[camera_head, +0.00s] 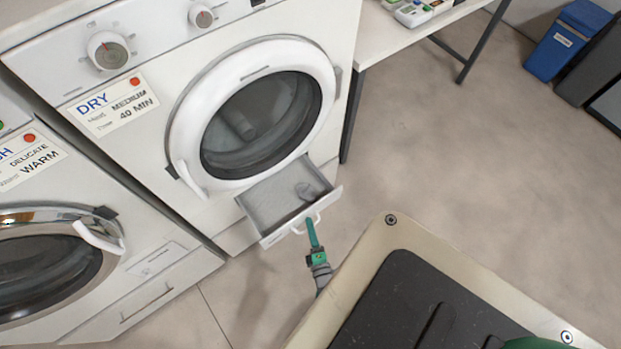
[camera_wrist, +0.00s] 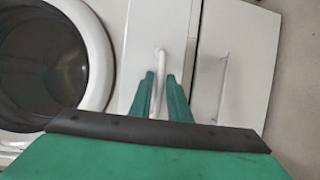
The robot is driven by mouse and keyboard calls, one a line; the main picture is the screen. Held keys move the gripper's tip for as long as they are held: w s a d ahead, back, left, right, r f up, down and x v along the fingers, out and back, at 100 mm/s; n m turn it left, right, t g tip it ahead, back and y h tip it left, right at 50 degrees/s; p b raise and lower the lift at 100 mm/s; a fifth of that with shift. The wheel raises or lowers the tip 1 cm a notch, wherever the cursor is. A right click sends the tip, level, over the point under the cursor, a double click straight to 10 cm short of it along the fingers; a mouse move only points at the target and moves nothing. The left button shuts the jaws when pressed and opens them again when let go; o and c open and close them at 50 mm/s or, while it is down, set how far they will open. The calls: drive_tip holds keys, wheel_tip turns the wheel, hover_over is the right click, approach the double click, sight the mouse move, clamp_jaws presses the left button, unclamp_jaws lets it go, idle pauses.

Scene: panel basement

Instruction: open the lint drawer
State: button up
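The white dryer with the "DRY" label (camera_head: 113,106) has its lint drawer (camera_head: 286,200) pulled out below the round door. The grey inside of the drawer shows in the head view, with a small grey lump (camera_head: 309,191) at its right side. The drawer's bow handle (camera_head: 298,230) is on its front. My gripper (camera_head: 311,228) is at this handle, its green fingers reaching up to the drawer front. In the wrist view my gripper's two green fingers (camera_wrist: 161,82) have the white handle (camera_wrist: 161,58) between them. They look closed around it; the exact contact is hard to see.
A washer (camera_head: 145,262) stands at the left of the dryer. A table (camera_head: 410,32) is at the right of the dryer, and a blue bin (camera_head: 566,42) stands farther back. Grey floor (camera_head: 430,165) is open in front and to the right.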

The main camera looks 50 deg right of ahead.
drive_tip(key=v, duration=1)
drive_tip(key=shift+s+a, duration=0.2)
drive_tip(key=shift+s, duration=0.15)
drive_tip(key=a+r+m+y, duration=0.3)
drive_tip(key=a+r, duration=0.4)
drive_tip(key=r, duration=0.4)
drive_tip(key=a+r+m+t+y, duration=0.1)
drive_tip(key=a+r+m+y, duration=0.3)
drive_tip(key=a+r, duration=0.3)
drive_tip(key=a+r+m+t+y, duration=0.1)
drive_tip(key=a+r+m+y, duration=0.2)
drive_tip(key=a+r, duration=0.5)
wheel_tip(320, 180, up, 8)
drive_tip(key=shift+s+f+m+y, duration=0.2)
drive_tip(key=shift+s+m+y, duration=0.1)
drive_tip(key=shift+s, duration=0.05)
drive_tip(key=shift+a, duration=0.2)
